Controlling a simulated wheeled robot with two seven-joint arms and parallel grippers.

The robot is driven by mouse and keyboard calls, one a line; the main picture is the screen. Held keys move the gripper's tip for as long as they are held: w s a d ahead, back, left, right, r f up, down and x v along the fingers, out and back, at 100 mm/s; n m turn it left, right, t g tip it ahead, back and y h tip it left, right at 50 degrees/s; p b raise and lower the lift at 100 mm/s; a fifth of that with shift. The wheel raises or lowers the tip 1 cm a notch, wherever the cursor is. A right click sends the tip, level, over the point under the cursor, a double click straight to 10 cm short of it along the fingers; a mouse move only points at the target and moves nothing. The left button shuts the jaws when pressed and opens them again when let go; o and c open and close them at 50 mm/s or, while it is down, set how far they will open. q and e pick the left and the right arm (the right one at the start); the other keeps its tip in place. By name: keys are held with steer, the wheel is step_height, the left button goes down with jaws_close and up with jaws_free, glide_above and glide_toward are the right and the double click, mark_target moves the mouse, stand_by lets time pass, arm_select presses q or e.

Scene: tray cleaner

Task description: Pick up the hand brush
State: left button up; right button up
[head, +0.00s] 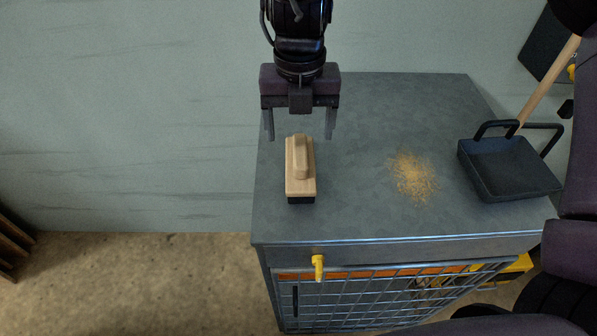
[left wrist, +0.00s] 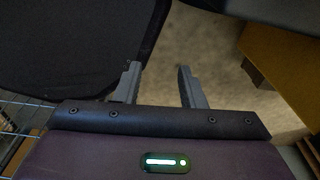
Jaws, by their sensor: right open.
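The hand brush (head: 300,170) has a pale wooden back and grip with a dark base. It lies on the grey cart top, near its left edge in the head view. My right gripper (head: 299,137) is open and empty at the brush's far end, pointing toward it. Its fingers show on either side of the brush's line, apart from the wood; its exact height above the brush cannot be told. My left gripper (left wrist: 158,68) is open with nothing between its fingers in the left wrist view. The brush cannot be seen there.
A crumb pile (head: 413,177) lies right of the brush on the cart top (head: 350,215). A dark pan (head: 508,168) with black handles sits at the right edge, by a wooden stick (head: 548,85). A yellow hook (head: 318,266) hangs on the cart's wire front.

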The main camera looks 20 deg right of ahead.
mark_target(300, 148)
steer(key=shift+d+f, duration=0.1)
steer(key=shift+f, duration=3.85)
steer(key=c, duration=1.2)
steer(key=shift+o, duration=0.2)
steer(key=shift+w+r, duration=0.1)
steer(key=shift+r, duration=0.55)
step_height(300, 148, up, 19)
steer(key=p, duration=0.3)
steer(key=shift+f, duration=0.1)
